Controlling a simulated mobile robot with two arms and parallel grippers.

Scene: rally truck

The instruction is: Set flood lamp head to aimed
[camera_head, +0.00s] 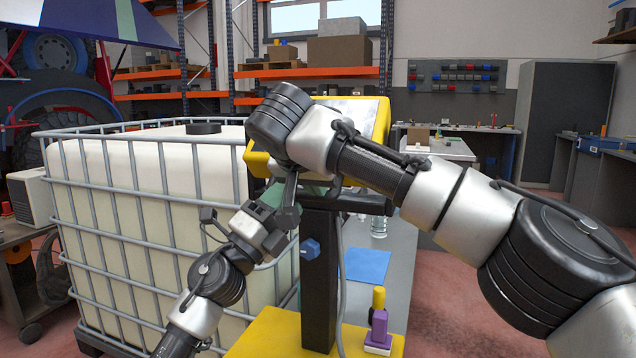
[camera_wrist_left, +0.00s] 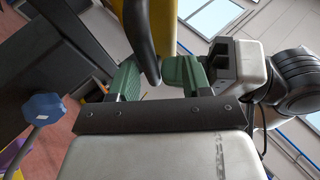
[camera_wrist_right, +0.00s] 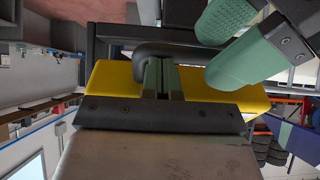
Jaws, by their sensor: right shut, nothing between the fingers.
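The yellow flood lamp head (camera_head: 383,122) sits on a black post (camera_head: 320,285), partly hidden behind my right wrist. Its yellow body (camera_wrist_right: 245,92) and a dark curved handle (camera_wrist_right: 185,50) fill the middle of the right wrist view. My right gripper (camera_wrist_right: 161,75) is shut and empty, its green fingers together at the handle; I cannot tell whether they touch it. My left gripper (camera_wrist_left: 163,70) is open beside the lamp, its green fingers apart, with part of the lamp's dark edge (camera_wrist_left: 148,40) between them in view. A blue knob (camera_head: 310,249) is on the post.
A caged white tank (camera_head: 110,190) stands close on the left. A grey bench (camera_head: 400,265) with a blue sheet (camera_head: 367,265) is behind the post. A purple and yellow item (camera_head: 379,325) is on the yellow base (camera_head: 270,338). My two grippers are close together.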

